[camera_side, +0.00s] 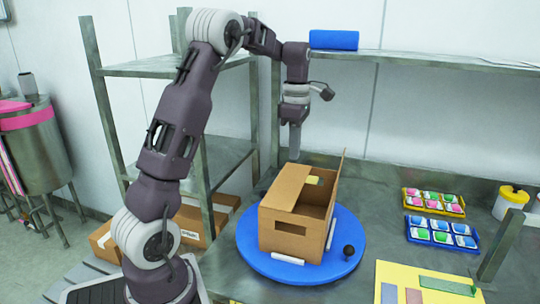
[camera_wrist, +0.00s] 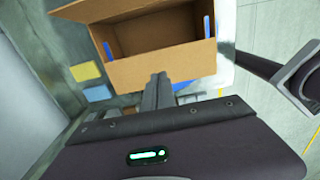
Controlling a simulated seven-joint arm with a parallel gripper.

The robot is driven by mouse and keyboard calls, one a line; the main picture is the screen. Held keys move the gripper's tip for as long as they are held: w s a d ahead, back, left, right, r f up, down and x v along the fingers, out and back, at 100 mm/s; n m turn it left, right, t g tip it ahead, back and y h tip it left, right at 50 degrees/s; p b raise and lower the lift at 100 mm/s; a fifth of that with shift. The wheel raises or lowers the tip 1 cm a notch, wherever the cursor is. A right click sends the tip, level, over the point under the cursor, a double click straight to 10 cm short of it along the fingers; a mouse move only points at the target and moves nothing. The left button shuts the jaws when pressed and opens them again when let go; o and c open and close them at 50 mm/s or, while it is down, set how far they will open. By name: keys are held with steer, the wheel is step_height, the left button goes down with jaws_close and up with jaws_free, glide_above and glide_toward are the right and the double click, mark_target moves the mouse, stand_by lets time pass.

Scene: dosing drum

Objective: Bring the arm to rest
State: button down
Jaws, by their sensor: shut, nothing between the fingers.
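My gripper (camera_side: 295,140) points down above the back left of an open cardboard box (camera_side: 285,226). It is shut and empty, apart from the box in the side view. In the wrist view my closed fingers (camera_wrist: 157,92) show in front of the box (camera_wrist: 150,62). The box stands on a round blue turntable (camera_side: 258,262) with a black knob (camera_side: 348,250). One flap of the box stands up at the right, and something yellow-green shows at its opening. My arm is bent over from the left.
A yellow tray (camera_side: 405,200) and a blue tray (camera_side: 408,228) of coloured pieces lie to the right, near a yellow-lidded white tub (camera_side: 508,202). A yellow mat (camera_side: 395,273) lies in front. A shelf (camera_side: 420,61) with a blue roll (camera_side: 334,40) runs behind my gripper. A metal drum (camera_side: 45,150) stands far left.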

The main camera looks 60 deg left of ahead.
steer(key=s+d+r+m+t, duration=0.2)
steer(key=s+d+r+m, duration=0.2)
steer(key=s+d+m, duration=0.35)
steer(key=s+d+r+m+t, duration=0.1)
steer(key=s+d+r+m, duration=0.3)
steer(key=d+m, duration=0.5)
steer(key=s+d+f+m+t, duration=0.2)
steer(key=s+d+f+m, duration=0.1)
steer(key=s+d+m, duration=0.4)
steer(key=s+m, duration=0.3)
steer(key=s, duration=0.1)
steer(key=shift+s+f+t, duration=0.3)
steer(key=shift+s+f, duration=0.05)
steer(key=shift+s, duration=0.05)
steer(key=shift+m, duration=0.25)
